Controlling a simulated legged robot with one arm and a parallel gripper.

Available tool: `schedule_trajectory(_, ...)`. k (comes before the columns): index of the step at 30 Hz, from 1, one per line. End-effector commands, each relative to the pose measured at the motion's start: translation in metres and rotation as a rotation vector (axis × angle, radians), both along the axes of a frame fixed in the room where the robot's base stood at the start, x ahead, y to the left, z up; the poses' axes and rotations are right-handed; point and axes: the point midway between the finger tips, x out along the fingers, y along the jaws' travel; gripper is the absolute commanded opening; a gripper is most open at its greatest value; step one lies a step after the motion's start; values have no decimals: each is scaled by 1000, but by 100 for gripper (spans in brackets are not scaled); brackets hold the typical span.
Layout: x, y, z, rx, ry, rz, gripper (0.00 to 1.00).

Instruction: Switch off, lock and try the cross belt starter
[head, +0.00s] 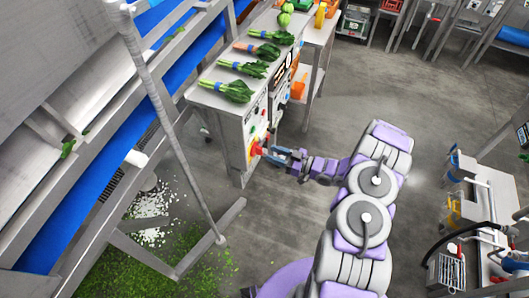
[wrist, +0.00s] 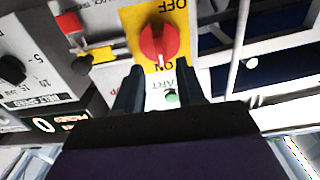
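The starter panel (head: 252,130) is on the end of a grey bench cabinet. Its red rotary switch (wrist: 158,42) sits on a yellow plate (wrist: 130,18) marked OFF and ON, and a pale mark on it is toward ON. The switch also shows in the head view (head: 256,149). A green START button (wrist: 171,97) is below it. My gripper (wrist: 160,85) is open, with its two dark fingers apart just short of the switch and nothing between them. In the head view, my gripper (head: 270,153) is close to the panel. A small red block (wrist: 69,22), perhaps a padlock, is left of the plate.
A grey panel with a black knob (wrist: 12,69) is at the left of the wrist view. Bunched greens (head: 236,90) lie on the bench top. A metal frame post (head: 170,130) stands left. A cart (head: 480,205) stands right.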

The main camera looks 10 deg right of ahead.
Motion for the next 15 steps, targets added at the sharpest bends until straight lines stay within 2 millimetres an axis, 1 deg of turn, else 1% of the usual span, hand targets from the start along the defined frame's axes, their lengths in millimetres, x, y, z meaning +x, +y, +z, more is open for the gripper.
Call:
schedule_trajectory(1, 5, 8, -1, 0, -1, 4, 39)
schedule_trajectory(6, 17, 25, -1, 0, 0, 4, 39)
schedule_trajectory(9, 22, 31, -1, 1, 2, 2, 39)
schedule_trajectory(15, 27, 37, -1, 1, 2, -1, 39)
